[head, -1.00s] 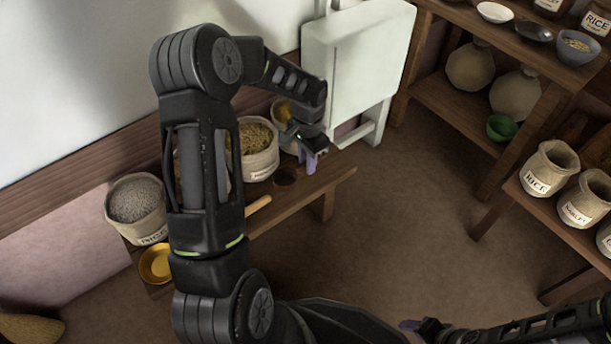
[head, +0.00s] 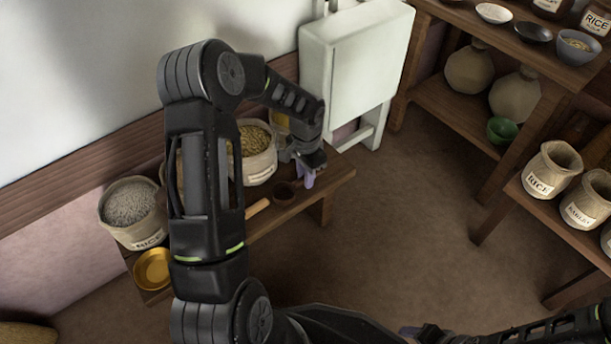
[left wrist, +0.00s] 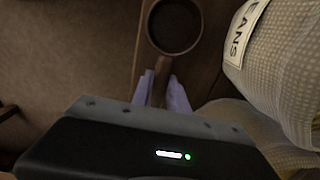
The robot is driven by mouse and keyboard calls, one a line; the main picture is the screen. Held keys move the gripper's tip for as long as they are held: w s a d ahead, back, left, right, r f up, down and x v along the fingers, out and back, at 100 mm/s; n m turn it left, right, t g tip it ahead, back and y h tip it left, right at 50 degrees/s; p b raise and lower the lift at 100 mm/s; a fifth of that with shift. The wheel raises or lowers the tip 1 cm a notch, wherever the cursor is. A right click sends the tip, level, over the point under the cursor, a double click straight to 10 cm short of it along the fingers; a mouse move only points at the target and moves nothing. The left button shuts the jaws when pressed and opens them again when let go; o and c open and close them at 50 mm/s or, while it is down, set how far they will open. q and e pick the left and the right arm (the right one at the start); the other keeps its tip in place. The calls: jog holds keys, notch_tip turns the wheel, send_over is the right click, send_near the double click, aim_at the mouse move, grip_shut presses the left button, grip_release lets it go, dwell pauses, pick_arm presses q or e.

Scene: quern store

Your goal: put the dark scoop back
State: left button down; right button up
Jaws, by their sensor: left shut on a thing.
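The dark scoop (left wrist: 174,24) has a round dark bowl and a brown wooden handle. In the head view its bowl (head: 284,192) shows at the right part of the low wooden bench (head: 322,189). My left gripper (head: 308,178) is shut on the scoop's handle; in the left wrist view its pale fingers (left wrist: 160,92) stand on either side of it. The bowl is over the bench top, and I cannot tell whether it touches. My right gripper (head: 412,330) is at the bottom edge, mostly cut off, its opening unclear.
A grain sack (head: 257,166) stands on the bench beside the scoop; a sack marked BEANS (left wrist: 285,70) is close on the right in the wrist view. A light wooden handle (head: 257,207), a rice sack (head: 133,232) and a golden bowl (head: 153,284) are further left. Shelves (head: 450,100) stand right.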

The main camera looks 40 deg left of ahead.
pick_arm(q)
jog(key=c, duration=1.3)
grip_release()
jog(key=shift+r, duration=0.1)
notch_tip(320, 180, up, 12)
jog(key=p, duration=0.4)
jog(key=shift+p, duration=0.4)
jog(key=s+d+f+n+h, duration=0.1)
jog(key=s+d+f, duration=0.3)
jog(key=d+f, duration=0.3)
jog(key=s+d+f+n+t+h, duration=0.1)
jog(key=s+d+f+h, duration=0.15)
jog(key=d+f, duration=0.45)
jog(key=s+d+f+n+h, duration=0.1)
jog(key=s+d+f, duration=0.3)
jog(key=d, duration=0.7)
jog(key=s+d+f+n, duration=0.2)
jog(key=s+d, duration=0.1)
jog(key=s, duration=0.5)
jog(key=shift+n+t+y, duration=0.3)
jog(key=shift+y, duration=0.05)
